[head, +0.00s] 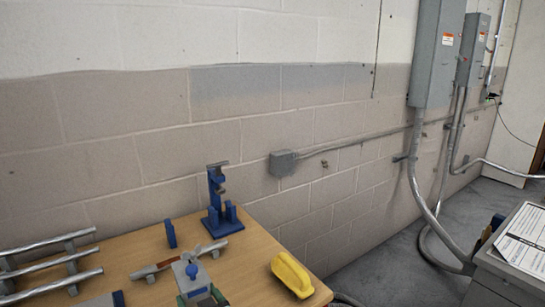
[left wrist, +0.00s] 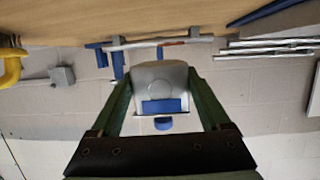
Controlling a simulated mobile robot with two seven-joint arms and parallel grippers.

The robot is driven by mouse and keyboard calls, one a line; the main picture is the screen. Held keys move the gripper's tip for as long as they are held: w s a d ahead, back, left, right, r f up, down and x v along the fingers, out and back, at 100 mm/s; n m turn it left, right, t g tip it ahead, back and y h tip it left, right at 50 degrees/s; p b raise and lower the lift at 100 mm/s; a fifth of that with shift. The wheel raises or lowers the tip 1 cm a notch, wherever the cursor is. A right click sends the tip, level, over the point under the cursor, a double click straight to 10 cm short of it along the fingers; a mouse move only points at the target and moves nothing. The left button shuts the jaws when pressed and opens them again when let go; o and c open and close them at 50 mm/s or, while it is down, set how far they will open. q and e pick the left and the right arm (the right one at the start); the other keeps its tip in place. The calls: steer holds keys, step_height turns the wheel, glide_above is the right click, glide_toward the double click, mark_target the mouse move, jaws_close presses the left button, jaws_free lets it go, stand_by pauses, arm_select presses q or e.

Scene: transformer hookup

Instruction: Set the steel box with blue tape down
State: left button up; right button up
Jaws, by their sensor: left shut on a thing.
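The steel box with blue tape (left wrist: 158,76) is between the green fingers of my left gripper (left wrist: 165,88) in the left wrist view. It has a round mark on its face and a blue tape patch, with a blue round part beyond. In the head view, my left gripper (head: 200,292) is at the bottom centre, in front of the wooden table (head: 245,248). The box (head: 183,268) shows there only in part, with a blue round piece on it. The gripper is shut on the box. I cannot tell whether the box touches the table. My right gripper is not in view.
A blue stand (head: 217,205) is at the table's back edge. A yellow object (head: 291,274) lies near the right edge. A metal bar with red (head: 158,268) lies behind the gripper. Metal tubes on a rack (head: 50,262) fill the left. Bare wood shows between stand and yellow object.

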arm_select(q)
steer(key=shift+s+a, duration=0.15)
steer(key=shift+a, duration=0.05)
steer(key=shift+m+t+h, duration=0.3)
steer(key=shift+m+h, duration=0.2)
steer(key=shift+h, duration=0.1)
steer(key=s+a, duration=0.2)
steer(key=s, duration=0.1)
steer(key=shift+a, duration=0.4)
steer(key=s+r+m+t+h, duration=0.1)
steer(key=s+r+m+h, duration=0.4)
steer(key=s+r, duration=0.3)
steer(key=shift+s+d+h, duration=0.15)
steer(key=shift+s+h, duration=0.55)
steer(key=shift+s, duration=0.95)
